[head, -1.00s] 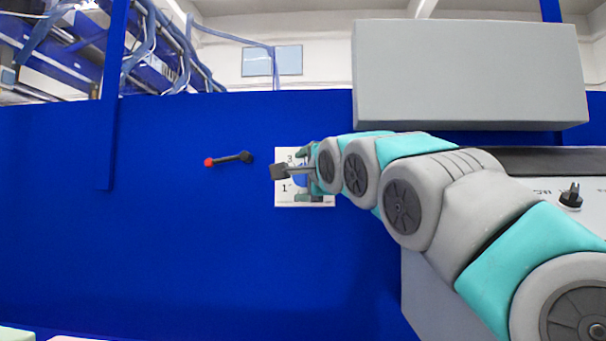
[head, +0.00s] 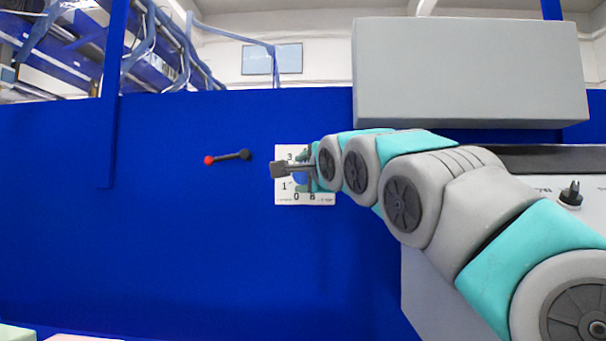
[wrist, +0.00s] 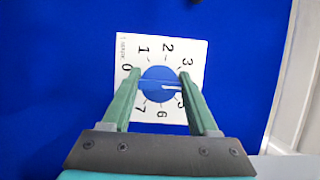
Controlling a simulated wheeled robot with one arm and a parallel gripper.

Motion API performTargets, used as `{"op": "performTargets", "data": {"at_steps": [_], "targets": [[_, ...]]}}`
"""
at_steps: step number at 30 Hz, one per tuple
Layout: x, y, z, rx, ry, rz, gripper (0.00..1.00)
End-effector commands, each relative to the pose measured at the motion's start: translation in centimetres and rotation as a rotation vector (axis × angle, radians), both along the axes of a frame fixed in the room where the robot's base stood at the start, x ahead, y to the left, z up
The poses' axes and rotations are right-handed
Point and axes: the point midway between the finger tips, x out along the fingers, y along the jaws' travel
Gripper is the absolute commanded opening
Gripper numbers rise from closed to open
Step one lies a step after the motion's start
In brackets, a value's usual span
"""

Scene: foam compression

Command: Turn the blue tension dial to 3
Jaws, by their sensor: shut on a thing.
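The blue tension dial (wrist: 156,74) sits on a white square plate (wrist: 125,46) with black numbers around it. In the wrist view its pale pointer line points right, between 3 and 5; the finger hides the mark there. My gripper (wrist: 160,72) has its two green fingers on opposite sides of the dial, shut on it. In the head view the plate (head: 284,198) shows left of my arm, and my gripper (head: 308,168) covers most of the dial.
A black lever with a red knob (head: 209,160) is on the blue panel (head: 200,250) left of the plate. A large grey box (head: 470,75) is at upper right. A black knob (head: 571,193) is on a light panel at far right.

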Motion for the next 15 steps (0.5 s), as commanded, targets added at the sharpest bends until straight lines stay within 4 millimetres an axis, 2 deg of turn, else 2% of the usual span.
{"op": "performTargets", "data": {"at_steps": [8,15], "targets": [[0.06,-0.19,-0.15,-0.037,0.001,-0.005,0.04],[0.15,-0.20,-0.10,-0.139,0.002,-0.007,0.04]]}}
